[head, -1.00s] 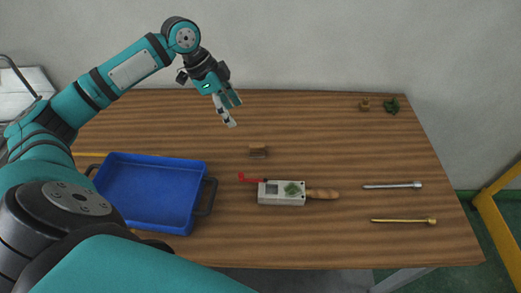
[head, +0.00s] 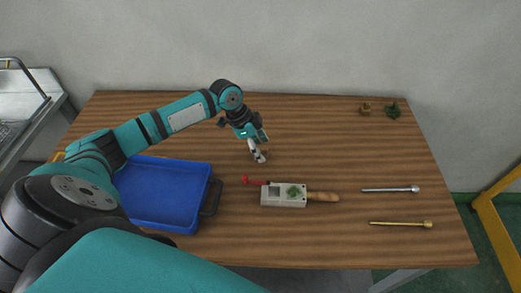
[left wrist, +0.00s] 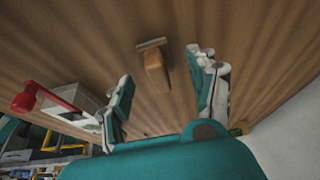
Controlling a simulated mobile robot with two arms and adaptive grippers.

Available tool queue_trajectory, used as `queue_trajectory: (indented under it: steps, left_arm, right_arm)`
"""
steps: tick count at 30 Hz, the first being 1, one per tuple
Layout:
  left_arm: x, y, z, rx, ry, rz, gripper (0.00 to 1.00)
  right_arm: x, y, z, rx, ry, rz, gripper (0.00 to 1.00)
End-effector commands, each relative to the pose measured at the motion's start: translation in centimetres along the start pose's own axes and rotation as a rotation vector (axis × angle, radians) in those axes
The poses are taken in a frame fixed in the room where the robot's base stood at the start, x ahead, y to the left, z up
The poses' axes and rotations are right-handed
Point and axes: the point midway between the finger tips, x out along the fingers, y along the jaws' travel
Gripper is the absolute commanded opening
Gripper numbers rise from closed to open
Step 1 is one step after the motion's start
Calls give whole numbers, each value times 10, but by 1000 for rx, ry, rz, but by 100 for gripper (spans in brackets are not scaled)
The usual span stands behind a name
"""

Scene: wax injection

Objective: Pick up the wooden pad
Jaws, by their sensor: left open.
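The wooden pad (left wrist: 154,72) is a small light-brown block with a thin greyish plate across one end. In the left wrist view it lies on the table in the gap between my left gripper's spread fingers, with no visible contact. My left gripper (head: 258,157) is open and points down over the middle of the table. In the head view it hides most or all of the pad. My right gripper is not in view.
A blue tray (head: 212,172) stands left of the gripper. A grey mould with a wooden handle and red lever (head: 283,196) lies just in front. A silver rod (head: 390,190) and a brass rod (head: 400,224) lie at right. Two small pieces sit at the back right.

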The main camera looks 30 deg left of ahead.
Motion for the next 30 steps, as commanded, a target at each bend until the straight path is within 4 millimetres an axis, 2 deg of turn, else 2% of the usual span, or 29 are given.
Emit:
queue_trajectory:
  steps: [4,10,22,30]
  left_arm:
    - [11,0,0,0,-1,-1,60]
    - [12,0,1,0,-1,-1,60]
    - [12,0,1,0,-1,-1,9]
    - [9,0,0,1,0,-2,8]
  right_arm:
    - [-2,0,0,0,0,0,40]
    - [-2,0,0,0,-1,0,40]
    - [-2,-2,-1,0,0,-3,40]
    - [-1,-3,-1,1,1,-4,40]
